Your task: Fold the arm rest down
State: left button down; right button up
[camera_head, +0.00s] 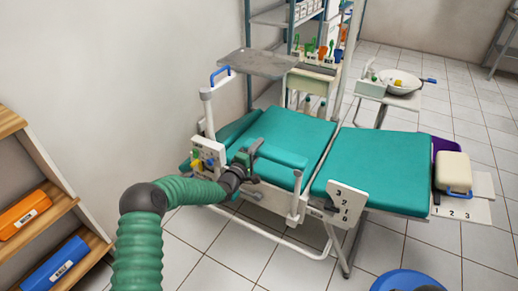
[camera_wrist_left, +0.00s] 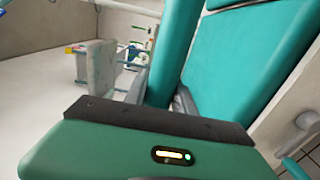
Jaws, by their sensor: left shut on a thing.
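The teal padded arm rest (camera_head: 284,156) runs lengthwise along the near side of the teal dental chair (camera_head: 300,130), roughly level in the head view. Its front end is close above a white upright post (camera_head: 297,188); I cannot tell whether they touch. My left gripper (camera_head: 251,152) is shut on the arm rest near its rear end, and its fingers hide that part. In the left wrist view a long teal pad, which looks like the arm rest (camera_wrist_left: 174,50), rises beyond my green gripper body, beside the wider chair cushion (camera_wrist_left: 245,60). My right gripper is not in view.
A control panel (camera_head: 208,152) and a white post with a blue handle (camera_head: 207,105) stand beside the gripper. A grey tray (camera_head: 257,63) is behind the chair. A wooden shelf (camera_head: 40,190) is at left. A blue round object (camera_head: 405,281) is at the bottom right.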

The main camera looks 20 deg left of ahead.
pick_arm(q)
jog(key=shift+s+f, duration=0.1)
jog(key=shift+f, duration=0.3)
jog(key=c, duration=1.4)
grip_release()
jog(key=o, duration=0.4)
jog(key=shift+a, duration=0.2)
jog(key=shift+c, duration=0.2)
jog(key=shift+r, duration=0.15)
jog(key=s+a+p, duration=0.3)
jog(key=s+p, duration=0.1)
jog(key=s, duration=1.2)
jog(key=shift+s+f, duration=0.2)
